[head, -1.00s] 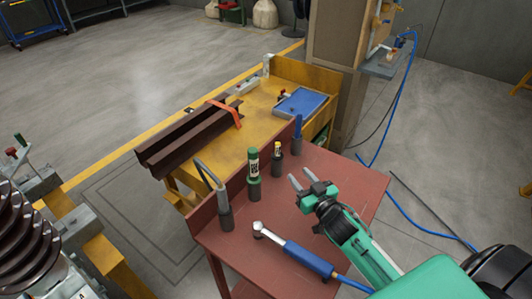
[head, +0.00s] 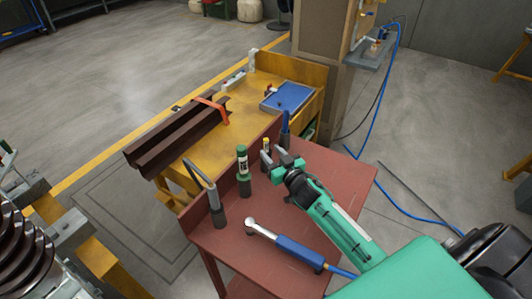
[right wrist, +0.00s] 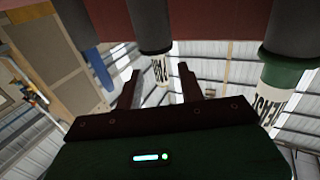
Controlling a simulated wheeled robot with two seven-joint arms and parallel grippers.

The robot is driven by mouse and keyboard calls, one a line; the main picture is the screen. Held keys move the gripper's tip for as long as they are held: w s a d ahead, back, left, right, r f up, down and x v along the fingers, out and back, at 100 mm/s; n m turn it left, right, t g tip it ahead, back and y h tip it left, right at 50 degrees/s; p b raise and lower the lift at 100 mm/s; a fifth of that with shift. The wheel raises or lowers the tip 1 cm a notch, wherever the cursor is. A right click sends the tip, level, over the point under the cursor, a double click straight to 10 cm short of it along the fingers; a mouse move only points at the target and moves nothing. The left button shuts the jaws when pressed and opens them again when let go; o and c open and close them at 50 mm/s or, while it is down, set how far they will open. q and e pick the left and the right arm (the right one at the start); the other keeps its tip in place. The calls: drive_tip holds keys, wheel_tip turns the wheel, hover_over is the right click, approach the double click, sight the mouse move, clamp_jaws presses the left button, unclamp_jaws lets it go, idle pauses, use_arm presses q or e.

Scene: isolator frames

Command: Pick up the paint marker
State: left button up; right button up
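In the wrist view the open gripper (right wrist: 158,88) is empty. The marker's lower part is partly hidden by the gripper in the head view. My left gripper is not in view.
A green bottle-like item with a white label (head: 242,160) stands in a holder just left. A curved dark tool (head: 209,187) and a blue item (head: 285,122) stand upright nearby. A blue-handled wrench (head: 290,248) lies on the red table (head: 210,242).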

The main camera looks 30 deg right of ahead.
sight(267, 148)
drive_tip(key=w, duration=0.3)
drive_tip(key=shift+w+a+p, duration=0.1)
drive_tip(key=shift+w+p, duration=0.25)
drive_tip(key=shift+w, duration=0.3)
drive_tip(key=shift+c, duration=1.1)
clamp_jaws()
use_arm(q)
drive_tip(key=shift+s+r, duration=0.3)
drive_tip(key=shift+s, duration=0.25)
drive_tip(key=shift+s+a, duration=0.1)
use_arm(e)
wheel_tip(267, 148, up, 20)
